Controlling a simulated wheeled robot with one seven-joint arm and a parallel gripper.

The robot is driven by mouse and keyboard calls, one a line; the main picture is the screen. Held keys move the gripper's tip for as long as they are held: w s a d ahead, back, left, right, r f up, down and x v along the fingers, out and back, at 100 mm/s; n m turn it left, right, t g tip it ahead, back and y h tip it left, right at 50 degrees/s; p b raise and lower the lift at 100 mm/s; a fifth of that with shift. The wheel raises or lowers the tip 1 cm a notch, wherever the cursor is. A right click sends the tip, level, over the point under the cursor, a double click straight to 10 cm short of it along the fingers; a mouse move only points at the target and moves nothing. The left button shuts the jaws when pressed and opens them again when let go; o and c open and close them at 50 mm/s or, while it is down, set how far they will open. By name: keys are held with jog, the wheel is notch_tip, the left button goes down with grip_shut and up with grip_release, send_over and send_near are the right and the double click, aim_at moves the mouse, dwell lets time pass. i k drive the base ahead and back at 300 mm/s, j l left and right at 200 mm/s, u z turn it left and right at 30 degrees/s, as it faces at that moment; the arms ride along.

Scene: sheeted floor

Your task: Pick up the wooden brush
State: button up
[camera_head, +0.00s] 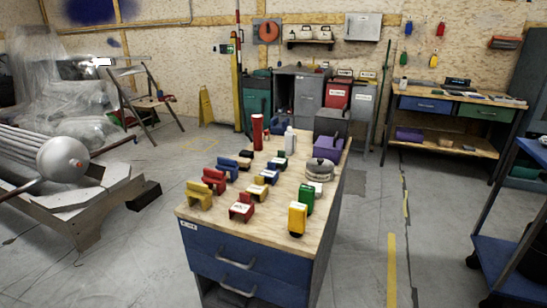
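I cannot make out a wooden brush for certain in the head view. The wooden tabletop (262,232) of a blue drawer cabinet (245,257) stands in front of me and holds many small things, some too small to identify. My gripper is not in view.
On the tabletop are a red cylinder (257,132), a white bottle (290,141), a purple box (327,146), a grey rounded object (319,170) and several coloured block-like items. A workbench (455,103) stands at the back right, a blue cart (500,262) at the right. Open floor (362,240) lies between.

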aim_at(244, 163)
jog(key=i+j+z, duration=0.2)
jog(key=i+j, duration=0.2)
jog(key=j, duration=0.2)
jog(key=i+j+z, duration=0.15)
jog(key=j, duration=0.2)
jog(key=i+j+z, duration=0.1)
jog(key=j, duration=0.25)
jog(key=i+j+z, duration=0.1)
jog(key=i+j, duration=0.3)
jog(key=j, duration=0.2)
jog(key=i+j, duration=0.15)
jog(key=j, duration=0.2)
jog(key=i+j, duration=0.15)
jog(key=j, duration=0.2)
jog(key=i+j, duration=0.15)
jog(key=j, duration=0.2)
jog(key=i+j, duration=0.1)
jog(key=j, duration=0.25)
